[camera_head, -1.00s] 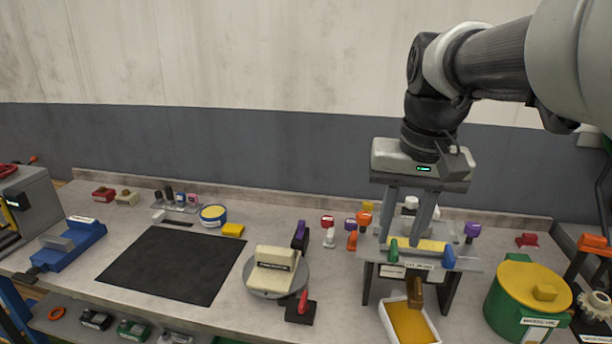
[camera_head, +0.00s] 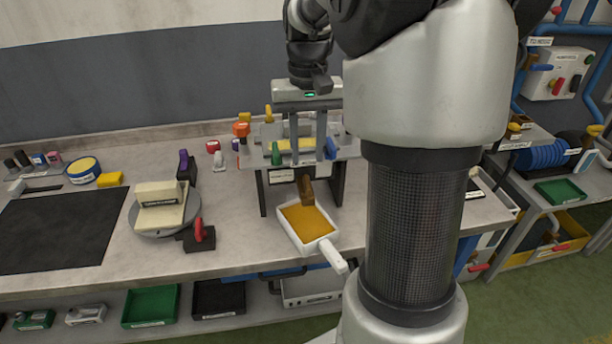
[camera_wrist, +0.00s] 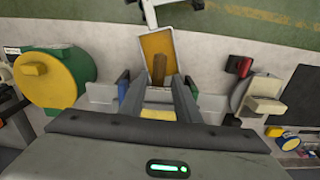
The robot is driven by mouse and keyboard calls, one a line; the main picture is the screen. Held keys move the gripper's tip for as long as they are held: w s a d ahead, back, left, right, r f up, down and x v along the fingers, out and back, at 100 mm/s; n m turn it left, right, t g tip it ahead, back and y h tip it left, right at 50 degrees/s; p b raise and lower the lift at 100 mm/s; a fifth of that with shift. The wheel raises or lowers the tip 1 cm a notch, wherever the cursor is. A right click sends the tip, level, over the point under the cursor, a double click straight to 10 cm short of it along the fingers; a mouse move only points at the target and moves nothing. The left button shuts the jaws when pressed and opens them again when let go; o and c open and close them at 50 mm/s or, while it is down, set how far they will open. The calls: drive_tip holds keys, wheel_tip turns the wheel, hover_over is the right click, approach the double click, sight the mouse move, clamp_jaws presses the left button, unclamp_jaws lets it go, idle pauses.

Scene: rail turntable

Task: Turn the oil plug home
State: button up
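A brown plug-like piece (camera_head: 306,190) sticks out at the front of a grey stand (camera_head: 347,152), above a white pan (camera_head: 326,236) of orange-yellow stuff. I take it for the oil plug, but no readable label confirms it. In the wrist view the brown piece (camera_wrist: 159,68) lies beyond and between my fingertips. My gripper (camera_head: 307,153) points down over the stand, its fingers apart, with a yellow bar (camera_head: 285,146) behind them. It also shows open in the wrist view (camera_wrist: 159,84). I cannot tell whether the fingers touch the stand.
A turntable (camera_head: 150,232) with a cream block (camera_head: 160,206) stands left of the stand, with a red-handled black piece (camera_head: 199,236) beside it. A black mat (camera_head: 52,231) lies further left. A green-and-yellow pot (camera_wrist: 48,78) shows in the wrist view.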

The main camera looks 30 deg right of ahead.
sight(307, 181)
wheel_tip(307, 181, down, 7)
drive_tip(key=shift+b, duration=0.3)
clamp_jaws()
